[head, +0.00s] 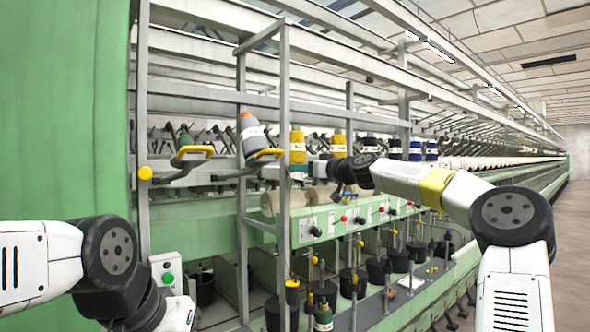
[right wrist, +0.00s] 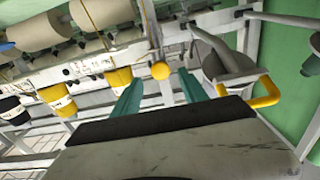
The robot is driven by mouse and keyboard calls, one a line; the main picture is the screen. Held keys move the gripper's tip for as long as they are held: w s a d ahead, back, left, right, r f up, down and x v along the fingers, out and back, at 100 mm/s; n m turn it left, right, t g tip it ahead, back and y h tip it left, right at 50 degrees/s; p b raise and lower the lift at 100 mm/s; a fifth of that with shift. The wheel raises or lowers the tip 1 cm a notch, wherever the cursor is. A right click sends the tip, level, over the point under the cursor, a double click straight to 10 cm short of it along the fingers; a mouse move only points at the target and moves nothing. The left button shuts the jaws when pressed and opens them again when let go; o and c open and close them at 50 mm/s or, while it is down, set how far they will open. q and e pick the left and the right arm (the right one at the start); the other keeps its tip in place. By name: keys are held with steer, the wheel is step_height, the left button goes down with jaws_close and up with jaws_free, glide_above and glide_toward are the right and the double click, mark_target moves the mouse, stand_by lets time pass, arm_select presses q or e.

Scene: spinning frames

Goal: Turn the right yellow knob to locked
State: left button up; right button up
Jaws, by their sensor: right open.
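A round yellow knob (right wrist: 160,70) sits on a pale metal post in the right wrist view, beyond and between the two teal fingertips of my right gripper (right wrist: 157,83). The fingers stand apart with nothing held, and I cannot tell how far the knob is from them. I cannot make out that knob there. Another yellow knob (head: 145,172) is on the left post. No lock marking is readable. My left gripper's fingers are out of view.
Yellow-ended handles (head: 195,152) stick out from the frame; one shows close on the right in the right wrist view (right wrist: 265,95). Yellow bobbins (right wrist: 58,97) and cream bobbins (right wrist: 103,12) are nearby. Upright posts (head: 285,110) stand close. The floor (head: 568,225) at right is clear.

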steer(key=shift+x, duration=1.4)
steer(key=shift+a, duration=0.1)
jaws_close()
